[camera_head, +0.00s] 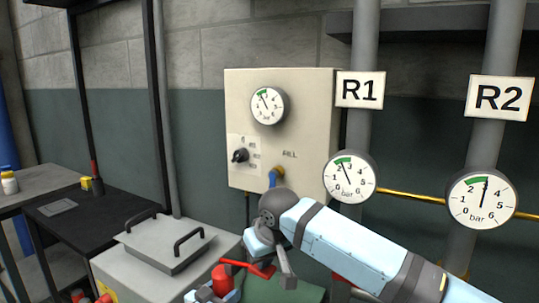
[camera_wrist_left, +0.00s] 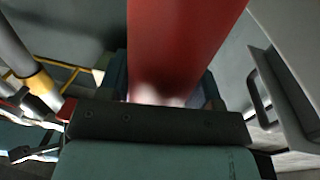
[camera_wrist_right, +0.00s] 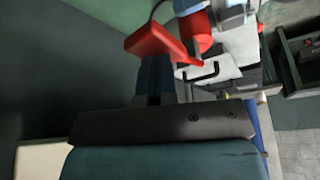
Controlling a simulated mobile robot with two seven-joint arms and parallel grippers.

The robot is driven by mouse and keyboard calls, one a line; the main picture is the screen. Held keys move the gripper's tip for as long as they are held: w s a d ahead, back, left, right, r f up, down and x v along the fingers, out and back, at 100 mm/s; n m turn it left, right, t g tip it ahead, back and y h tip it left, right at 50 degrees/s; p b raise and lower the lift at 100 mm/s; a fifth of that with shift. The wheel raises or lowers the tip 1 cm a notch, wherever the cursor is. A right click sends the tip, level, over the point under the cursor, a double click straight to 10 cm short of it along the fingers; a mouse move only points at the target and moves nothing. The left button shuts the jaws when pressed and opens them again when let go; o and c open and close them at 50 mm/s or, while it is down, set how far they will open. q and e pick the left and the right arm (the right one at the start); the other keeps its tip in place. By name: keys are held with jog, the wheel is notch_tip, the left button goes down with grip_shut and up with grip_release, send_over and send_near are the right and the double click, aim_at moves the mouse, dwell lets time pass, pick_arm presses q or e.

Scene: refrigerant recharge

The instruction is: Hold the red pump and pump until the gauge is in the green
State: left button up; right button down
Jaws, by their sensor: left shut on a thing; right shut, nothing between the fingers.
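The red pump (camera_head: 222,279) stands at the bottom of the head view, with its red lever (camera_head: 250,268) reaching right. My left gripper (camera_head: 207,293) is shut on the pump's body; the red body (camera_wrist_left: 185,45) fills the top middle of the left wrist view. My right gripper (camera_head: 264,246) is shut and empty, just above the lever; I cannot tell whether it touches. The right wrist view shows the lever (camera_wrist_right: 160,43) beyond the fingers. The cabinet gauge (camera_head: 267,105), R1 gauge (camera_head: 349,176) and R2 gauge (camera_head: 482,199) have needles near their green arcs. R2's needle points straight up, near 3.
The beige cabinet (camera_head: 310,125) has a black knob (camera_head: 240,155) and a blue fitting (camera_head: 274,178). A grey lidded box (camera_head: 165,245) with black handles stands left of the pump. A dark table (camera_head: 120,215) is further left. Vertical pipes and a yellow pipe (camera_head: 410,196) are behind my right arm.

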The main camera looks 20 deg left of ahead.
jog(key=shift+r, duration=2.9)
jog(key=shift+d, duration=0.1)
pick_arm(q)
jog(key=o, duration=1.5)
jog(key=shift+s, duration=0.1)
jog(key=p+v, duration=0.2)
jog(key=v, duration=1.1)
jog(key=shift+s, duration=0.35)
pick_arm(e)
notch_tip(320, 180, up, 2)
jog(key=shift+r, duration=0.15)
